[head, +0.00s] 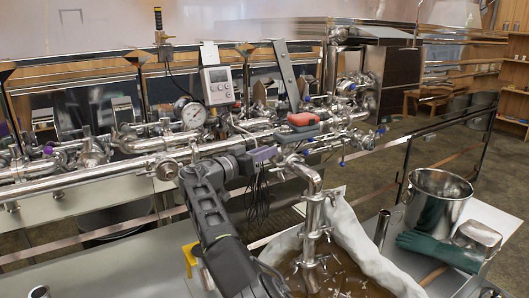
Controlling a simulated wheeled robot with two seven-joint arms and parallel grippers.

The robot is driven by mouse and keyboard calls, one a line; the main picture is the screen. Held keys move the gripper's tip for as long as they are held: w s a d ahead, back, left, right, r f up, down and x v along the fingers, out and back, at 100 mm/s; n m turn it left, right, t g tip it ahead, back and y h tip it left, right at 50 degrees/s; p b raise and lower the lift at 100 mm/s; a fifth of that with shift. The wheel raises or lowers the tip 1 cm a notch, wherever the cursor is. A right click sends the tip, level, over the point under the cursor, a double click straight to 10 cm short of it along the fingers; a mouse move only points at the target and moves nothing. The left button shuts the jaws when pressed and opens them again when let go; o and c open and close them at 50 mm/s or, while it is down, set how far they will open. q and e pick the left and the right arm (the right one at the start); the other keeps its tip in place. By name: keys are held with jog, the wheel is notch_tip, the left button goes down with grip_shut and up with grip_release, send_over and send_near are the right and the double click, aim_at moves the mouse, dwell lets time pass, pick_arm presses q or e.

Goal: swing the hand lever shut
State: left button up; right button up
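The pipe run (110,178) crosses the left and middle of the head view and carries several small blue-handled valves. I cannot tell for sure which part is the hand lever. A flat grey bar (287,76) stands up from the pipes, leaning slightly. A red grip-like part (303,119) lies right of and below it, over a grey one. My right arm rises from the bottom middle and bends right at the pipes. My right gripper (262,156) is in front of the pipes, below and left of the red part; its fingers are too small to read. My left gripper is out of view.
A pressure gauge (191,114) and a grey display box (217,85) stand above the pipes. A vertical pipe (313,215) drops into a white-lined vessel. A steel bucket (437,200) and green glove (440,250) are on the right.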

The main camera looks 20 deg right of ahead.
jog(key=shift+o, duration=1.4)
jog(key=shift+s+a+f+b, duration=0.15)
jog(key=shift+s+a+b, duration=0.05)
jog(key=shift+a+b, duration=0.35)
jog(key=b+v, duration=0.3)
jog(key=v, duration=0.3)
jog(key=shift+s+a, duration=0.2)
jog(key=shift+a, duration=0.1)
jog(key=shift+c, duration=0.5)
